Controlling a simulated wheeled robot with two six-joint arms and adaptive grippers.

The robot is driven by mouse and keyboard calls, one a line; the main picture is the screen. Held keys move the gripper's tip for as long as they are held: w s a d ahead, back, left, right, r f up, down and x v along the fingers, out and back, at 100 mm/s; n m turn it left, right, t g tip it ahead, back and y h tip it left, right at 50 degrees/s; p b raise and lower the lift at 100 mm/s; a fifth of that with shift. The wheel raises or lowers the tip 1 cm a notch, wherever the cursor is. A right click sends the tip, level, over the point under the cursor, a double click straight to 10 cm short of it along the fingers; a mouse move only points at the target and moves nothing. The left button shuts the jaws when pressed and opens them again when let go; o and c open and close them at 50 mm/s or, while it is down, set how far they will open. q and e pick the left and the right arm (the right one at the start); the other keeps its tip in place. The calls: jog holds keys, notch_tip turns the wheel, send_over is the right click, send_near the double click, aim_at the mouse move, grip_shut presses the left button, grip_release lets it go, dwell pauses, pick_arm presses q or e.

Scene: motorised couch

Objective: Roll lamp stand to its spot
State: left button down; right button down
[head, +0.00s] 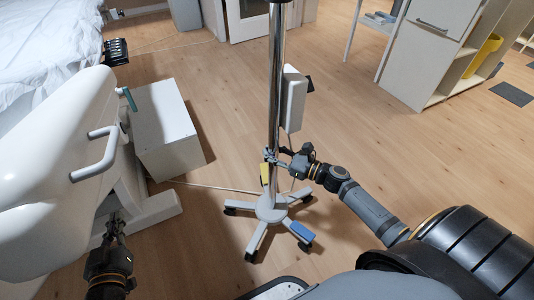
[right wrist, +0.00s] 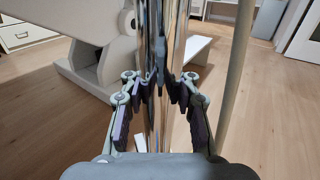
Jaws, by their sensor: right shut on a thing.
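The lamp stand is a shiny metal pole (head: 275,75) on a grey star-shaped base (head: 271,209) with dark casters, standing upright on the floor. A white box hangs on its right side. Yellow and blue patches show on the base legs. My right gripper (head: 271,156) is shut on the lower pole from the right. In the right wrist view its fingers (right wrist: 160,92) lie on both sides of the pole (right wrist: 172,40). My left gripper (head: 116,224) is low at the left, beside the couch base and away from the stand; its finger opening is unclear. The lamp's top is out of view.
The white couch (head: 50,160) with a grab handle fills the left, and a white box-shaped unit (head: 168,130) stands beside it. A thin cable crosses the floor near the base. A white cabinet (head: 425,55) stands at the back right. Wood floor is clear around the stand's right.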

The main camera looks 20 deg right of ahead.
jog(key=shift+d, duration=0.65)
jog(key=d+p, duration=0.1)
jog(key=d, duration=0.7)
jog(key=shift+w+d, duration=0.25)
jog(key=shift+d, duration=0.1)
